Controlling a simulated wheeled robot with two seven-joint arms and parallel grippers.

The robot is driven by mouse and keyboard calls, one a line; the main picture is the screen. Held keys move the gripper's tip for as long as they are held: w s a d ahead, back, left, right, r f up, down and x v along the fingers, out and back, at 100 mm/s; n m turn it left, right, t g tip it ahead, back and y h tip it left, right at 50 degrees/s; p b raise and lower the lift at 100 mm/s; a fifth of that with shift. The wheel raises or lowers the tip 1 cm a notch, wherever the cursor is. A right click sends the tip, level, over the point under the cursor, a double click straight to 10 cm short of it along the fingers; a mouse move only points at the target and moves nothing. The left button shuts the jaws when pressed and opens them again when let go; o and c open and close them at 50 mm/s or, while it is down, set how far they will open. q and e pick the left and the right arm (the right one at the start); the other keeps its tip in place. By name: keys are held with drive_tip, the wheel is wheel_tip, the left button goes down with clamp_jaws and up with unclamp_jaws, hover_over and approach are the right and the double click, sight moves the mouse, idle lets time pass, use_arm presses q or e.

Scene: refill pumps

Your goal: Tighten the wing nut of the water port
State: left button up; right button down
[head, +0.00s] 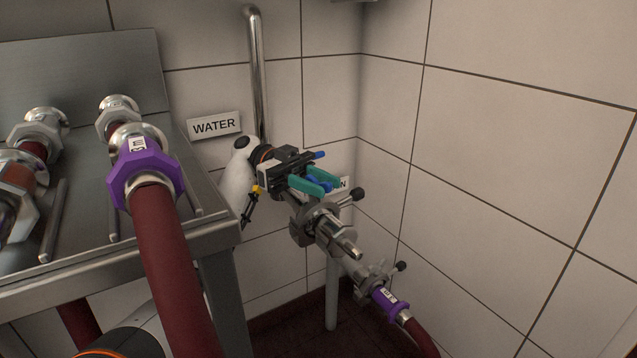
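My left gripper (324,182) is in front of the wall below the WATER sign (214,125). Its two teal fingers are apart, with nothing visible between them. The gripper hides the lower end of the steel water pipe (257,75). A lower clamp (372,278) joins a purple-collared hose (390,303). My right gripper is not in view.
A steel rack (95,270) on the left holds several hose ends, one with a large purple collar (145,172). Its corner is close to my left arm. A second sign (344,183) is mostly hidden behind the gripper. The tiled wall (500,150) at right is bare.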

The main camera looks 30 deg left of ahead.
sight(319, 178)
use_arm(q)
wheel_tip(319, 178, up, 10)
drive_tip(key=p, duration=0.3)
drive_tip(key=shift+p, duration=0.4)
drive_tip(key=shift+f, duration=0.1)
